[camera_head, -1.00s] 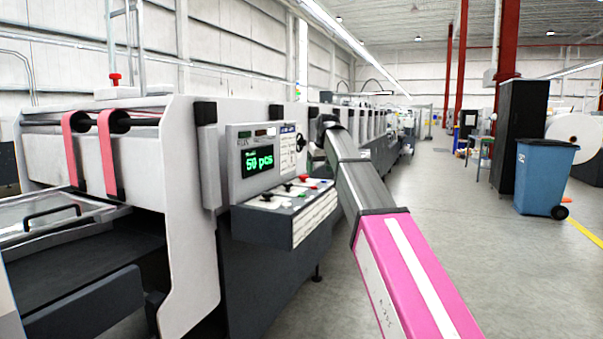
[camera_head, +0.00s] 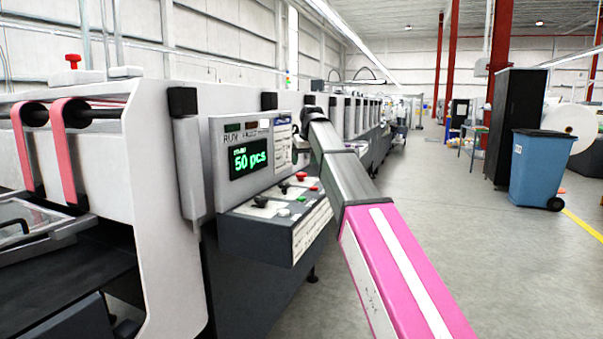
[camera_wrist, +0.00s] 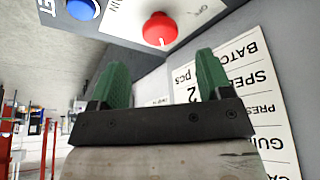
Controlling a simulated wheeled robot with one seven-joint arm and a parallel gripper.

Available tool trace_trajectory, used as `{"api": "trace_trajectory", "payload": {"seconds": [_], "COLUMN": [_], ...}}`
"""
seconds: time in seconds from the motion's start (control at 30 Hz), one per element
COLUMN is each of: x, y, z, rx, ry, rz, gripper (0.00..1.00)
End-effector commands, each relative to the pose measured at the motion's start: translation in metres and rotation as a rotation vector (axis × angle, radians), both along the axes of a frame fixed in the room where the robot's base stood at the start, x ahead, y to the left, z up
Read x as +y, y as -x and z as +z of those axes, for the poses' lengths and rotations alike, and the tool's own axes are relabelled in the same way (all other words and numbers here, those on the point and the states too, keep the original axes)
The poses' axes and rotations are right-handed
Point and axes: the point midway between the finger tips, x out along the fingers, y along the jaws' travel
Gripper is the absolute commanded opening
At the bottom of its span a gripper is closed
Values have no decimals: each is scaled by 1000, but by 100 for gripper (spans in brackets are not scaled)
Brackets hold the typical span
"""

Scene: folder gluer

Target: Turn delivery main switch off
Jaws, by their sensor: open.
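In the wrist view a round red rotary knob (camera_wrist: 160,28) with a white mark sits on a pale panel plate. An upside-down label that seems to read OFF is beside it. My gripper (camera_wrist: 160,67) is open, its two green fingers apart and empty. The knob shows just beyond the fingertips, roughly between them, with no contact visible. In the head view the grey control panel (camera_head: 220,151) has a green display reading 50 pcs. My gripper is at the panel's right edge, mostly hidden behind my arm; I cannot make out the red knob there.
A blue button (camera_wrist: 82,8) is left of the knob, and a printed card (camera_wrist: 258,100) is at right. A console (camera_head: 262,236) with small levers and buttons juts out below the display. A blue bin (camera_head: 540,170) and black cabinet (camera_head: 515,115) stand right. The aisle floor is clear.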

Motion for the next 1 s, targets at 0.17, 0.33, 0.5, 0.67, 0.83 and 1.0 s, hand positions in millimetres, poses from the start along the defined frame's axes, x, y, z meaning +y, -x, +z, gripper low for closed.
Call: {"api": "trace_trajectory", "payload": {"seconds": [0.17, 0.33, 0.5, 0.67, 0.83, 1.0], "x": [5, 9, 10, 10, 10, 10], "y": [-11, -18, -21, -22, -22, -21], "z": [-30, -48, -56, -57, -57, -57], "rx": [2, 0, 0, -1, -1, -1], "ry": [1, 0, 0, 0, 0, 0], "rz": [0, 0, 0, 0, 0, 0], "gripper": [72, 72, 72, 72, 59, 24]}}
